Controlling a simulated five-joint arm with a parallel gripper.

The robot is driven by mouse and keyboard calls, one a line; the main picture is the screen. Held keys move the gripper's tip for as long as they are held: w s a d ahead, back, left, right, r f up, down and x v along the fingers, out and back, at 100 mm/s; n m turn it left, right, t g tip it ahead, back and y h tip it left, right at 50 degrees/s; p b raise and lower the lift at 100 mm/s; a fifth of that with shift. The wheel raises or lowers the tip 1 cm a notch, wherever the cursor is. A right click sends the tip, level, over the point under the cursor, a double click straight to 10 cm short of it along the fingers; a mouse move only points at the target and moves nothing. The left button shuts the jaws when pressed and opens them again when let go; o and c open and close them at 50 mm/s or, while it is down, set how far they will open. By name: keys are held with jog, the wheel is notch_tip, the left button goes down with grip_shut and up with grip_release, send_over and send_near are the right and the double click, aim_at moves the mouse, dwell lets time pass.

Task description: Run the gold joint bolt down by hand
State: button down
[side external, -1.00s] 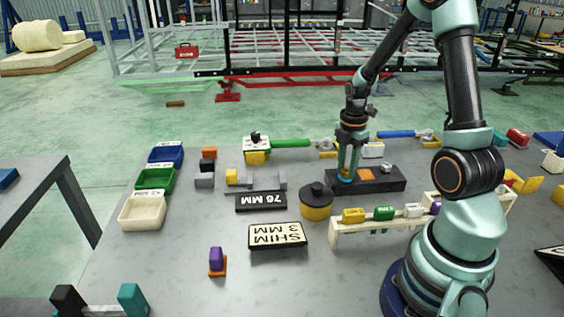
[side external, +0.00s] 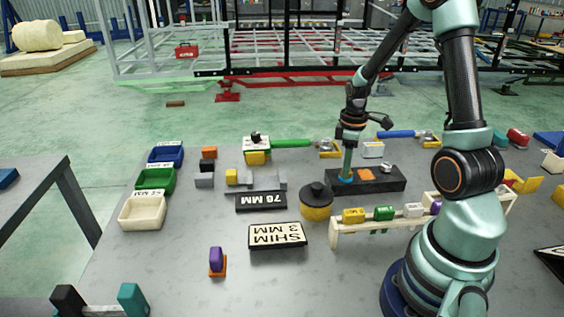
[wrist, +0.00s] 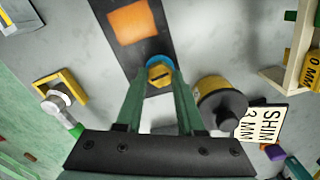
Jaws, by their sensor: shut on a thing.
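The gold joint bolt (wrist: 159,74) shows in the wrist view as a gold head with a dark slot, standing in a blue ring (wrist: 160,60). The ring is at the near end of a long black block (side external: 388,185) lying on the table. My gripper (side external: 346,177) points straight down over this end of the block, with its green fingers shut on the bolt head. In the side view the fingers hide the bolt, and only a bit of the blue ring shows at their tips. How deep the bolt sits cannot be told.
An orange patch (side external: 365,174) and a small silver part lie along the block. A black-topped yellow cylinder (side external: 316,204) stands close left of the fingers. A cream rack (side external: 378,227) with coloured pieces stands in front.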

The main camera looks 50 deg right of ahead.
jog(key=m, duration=0.4)
jog(key=shift+r+m, duration=0.1)
jog(key=shift+m, duration=0.2)
jog(key=m, duration=0.3)
jog(key=shift+m, duration=0.4)
jog(key=m, duration=0.7)
jog(key=shift+w, duration=0.1)
jog(key=m, duration=0.3)
jog(key=shift+d+m, duration=0.1)
jog(key=shift+m, duration=0.3)
jog(key=m, duration=0.4)
jog(key=shift+m, duration=0.3)
jog(key=m, duration=0.3)
jog(key=shift+m, duration=2.2)
